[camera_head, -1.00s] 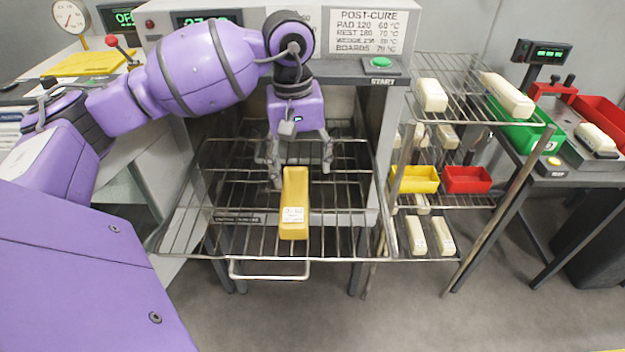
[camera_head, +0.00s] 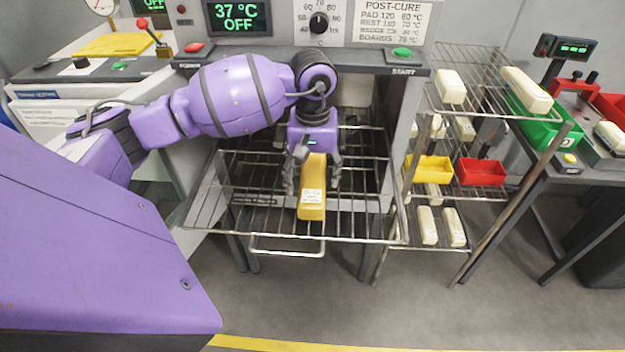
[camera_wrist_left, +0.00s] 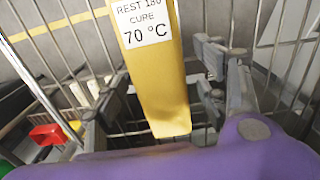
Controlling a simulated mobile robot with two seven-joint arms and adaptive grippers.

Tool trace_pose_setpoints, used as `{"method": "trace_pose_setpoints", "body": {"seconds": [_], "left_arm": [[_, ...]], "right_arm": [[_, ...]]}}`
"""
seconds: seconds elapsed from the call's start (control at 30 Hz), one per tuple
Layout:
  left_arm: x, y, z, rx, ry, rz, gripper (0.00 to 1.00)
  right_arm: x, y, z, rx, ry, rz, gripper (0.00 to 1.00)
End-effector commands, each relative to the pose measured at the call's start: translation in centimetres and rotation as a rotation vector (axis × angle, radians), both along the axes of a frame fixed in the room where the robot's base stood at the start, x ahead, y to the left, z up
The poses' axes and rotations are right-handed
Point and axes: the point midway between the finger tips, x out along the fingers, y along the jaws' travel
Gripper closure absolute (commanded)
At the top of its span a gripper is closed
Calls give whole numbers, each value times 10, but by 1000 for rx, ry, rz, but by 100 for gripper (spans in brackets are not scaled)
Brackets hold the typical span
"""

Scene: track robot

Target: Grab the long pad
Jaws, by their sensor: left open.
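A long yellow pad (camera_head: 312,200) with a white label lies on the pulled-out wire rack (camera_head: 240,225) of the oven. In the left wrist view the pad (camera_wrist_left: 160,85) runs away from me, and its label reads REST 180 CURE 70 °C. My left gripper (camera_head: 313,184) is open over the pad's far part, with one finger on each side. The wrist view shows gaps between the pad and the fingers. The pad's far end is partly hidden by the gripper. My right gripper is not in view.
The oven's front panel (camera_head: 250,18) reads 37 °C OFF. At the right, a wire shelf (camera_head: 470,95) holds several cream pads, a yellow bin (camera_head: 430,169) and a red bin (camera_head: 482,172). The rack's front handle (camera_head: 287,250) sticks out over clear floor.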

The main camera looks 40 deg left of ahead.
Motion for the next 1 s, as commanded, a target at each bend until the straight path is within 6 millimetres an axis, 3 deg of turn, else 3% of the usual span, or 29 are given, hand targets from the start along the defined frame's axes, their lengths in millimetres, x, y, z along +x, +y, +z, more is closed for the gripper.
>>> {"method": "trace_pose_setpoints", "body": {"seconds": [0.07,0.4,0.77,1.0], "left_arm": [[0,0,0,0,0,0,40],[0,0,1,0,0,0,83],[0,0,7,1,-1,1,84],[-4,-2,38,2,-3,-2,84]], "right_arm": [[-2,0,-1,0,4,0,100],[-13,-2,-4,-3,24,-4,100],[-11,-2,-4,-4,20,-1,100],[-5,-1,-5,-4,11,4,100]]}}
